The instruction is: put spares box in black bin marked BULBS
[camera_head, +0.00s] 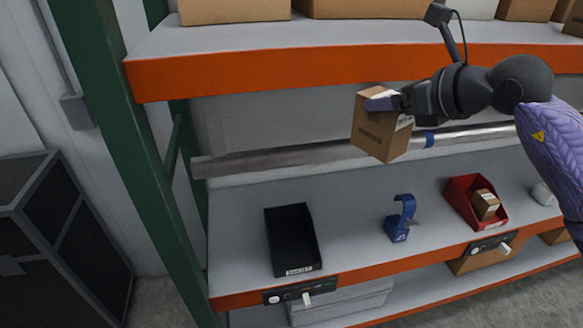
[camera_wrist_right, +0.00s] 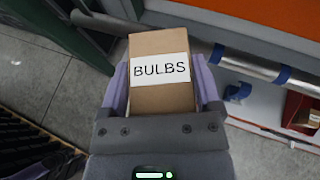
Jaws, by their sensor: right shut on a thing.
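My right gripper (camera_head: 388,103) is shut on a brown cardboard box (camera_head: 377,132), holding it in the air in front of the shelf, above the level of the black bin. Dark print on the box's side seems to read SPARES. In the right wrist view the box (camera_wrist_right: 160,100) sits between the two purple fingers and bears a white label reading BULBS. The open black bin (camera_head: 311,246) stands on the middle shelf, lower left of the box, and looks empty. Its small front label is too small to read surely. My left gripper is not in view.
A red bin (camera_head: 463,205) holding a small box (camera_head: 485,204) stands at right on the shelf. A metal bar (camera_head: 275,161) runs behind. The orange upper shelf beam (camera_head: 260,72) is above; a green post (camera_head: 133,150) is at left.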

